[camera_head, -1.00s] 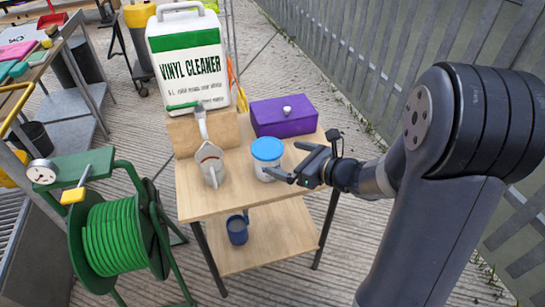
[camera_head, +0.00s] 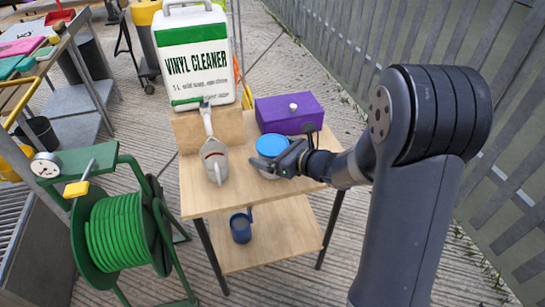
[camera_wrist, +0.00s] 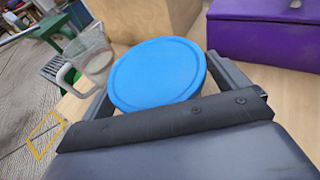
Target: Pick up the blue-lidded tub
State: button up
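The blue-lidded tub (camera_head: 271,146) stands upright on the light wooden top shelf of a small stand, in front of the purple box. Its round blue lid (camera_wrist: 157,74) fills the middle of the wrist view. My gripper (camera_head: 282,163) is at the tub's near right side, low against it. In the wrist view one finger lies on each side of the tub, with the fingers apart and the tub between them. A narrow gap seems to show beside the lid on the right. The lid hides most of the tub's body and any contact.
A purple box (camera_head: 289,113) stands behind the tub. A clear jug (camera_head: 214,160) stands to its left, with a wooden block (camera_head: 229,126) and a large vinyl cleaner jug (camera_head: 194,55) behind. A blue mug (camera_head: 240,228) is on the lower shelf (camera_head: 280,240).

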jog(key=c, duration=1.1)
